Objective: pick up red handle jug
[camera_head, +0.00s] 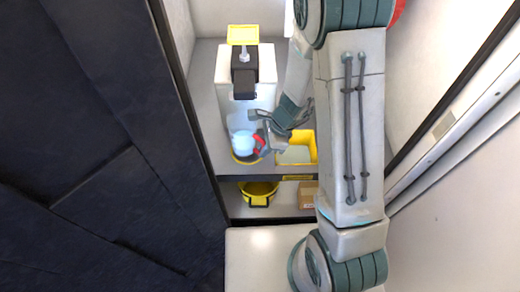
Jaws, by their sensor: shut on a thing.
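The jug (242,142) is pale and translucent with a light blue tint. It is in the head view at the front of the grey counter, over a dark round spot with a yellow rim. Its red handle (259,143) is on its right side. My gripper (262,134) reaches in from the right and is shut on the red handle. Part of the handle is hidden by the fingers. I cannot tell whether the jug's base touches the counter.
A white dispenser (262,92) with a black nozzle and yellow top stands behind the jug. A yellow-framed square (311,148) is right of the jug. A yellow bucket (258,190) and a cardboard box (308,193) are on the lower shelf. A dark panel (90,150) bounds the left side.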

